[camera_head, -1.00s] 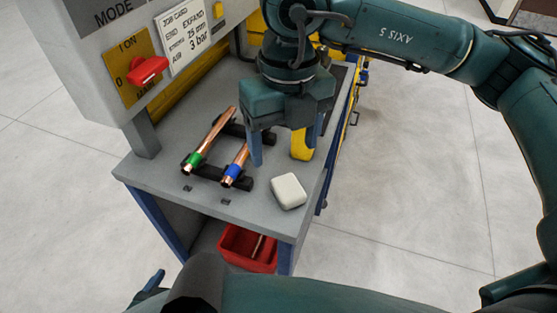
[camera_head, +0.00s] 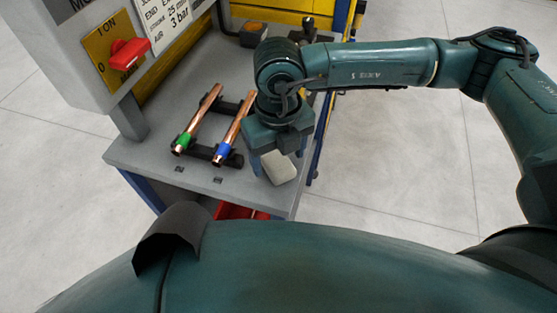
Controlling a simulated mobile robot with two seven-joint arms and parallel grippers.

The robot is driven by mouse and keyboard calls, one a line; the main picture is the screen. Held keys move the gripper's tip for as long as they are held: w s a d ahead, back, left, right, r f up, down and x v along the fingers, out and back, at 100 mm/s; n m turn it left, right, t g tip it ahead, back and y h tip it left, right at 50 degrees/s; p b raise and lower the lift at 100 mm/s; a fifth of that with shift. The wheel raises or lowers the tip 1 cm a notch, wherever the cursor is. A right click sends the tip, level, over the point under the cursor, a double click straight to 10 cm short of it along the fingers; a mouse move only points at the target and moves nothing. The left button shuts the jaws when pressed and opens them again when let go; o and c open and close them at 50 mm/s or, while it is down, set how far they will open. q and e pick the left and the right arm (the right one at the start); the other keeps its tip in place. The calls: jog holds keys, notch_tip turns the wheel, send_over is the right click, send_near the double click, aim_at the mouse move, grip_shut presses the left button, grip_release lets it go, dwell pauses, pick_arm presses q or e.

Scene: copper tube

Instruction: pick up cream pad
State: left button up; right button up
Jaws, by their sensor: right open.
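The cream pad (camera_head: 280,170) is a pale rounded block lying on the grey bench top near its front right corner. My right gripper (camera_head: 279,160) points down right over the pad. Its jaws are open, with one finger at the pad's left and the other at its upper right. The gripper body hides the far edge of the pad, and I cannot tell whether the fingers touch it. My left gripper does not show.
Two copper tubes, one with a green band (camera_head: 182,144) and one with a blue band (camera_head: 222,153), lie on black holders left of my right gripper. A control box with a red switch (camera_head: 129,52) stands at left. A red bin (camera_head: 238,212) sits below the bench.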

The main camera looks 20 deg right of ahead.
jog(key=shift+f, duration=0.8)
jog(key=shift+c, duration=0.3)
jog(key=c, duration=1)
jog(key=shift+r, duration=0.1)
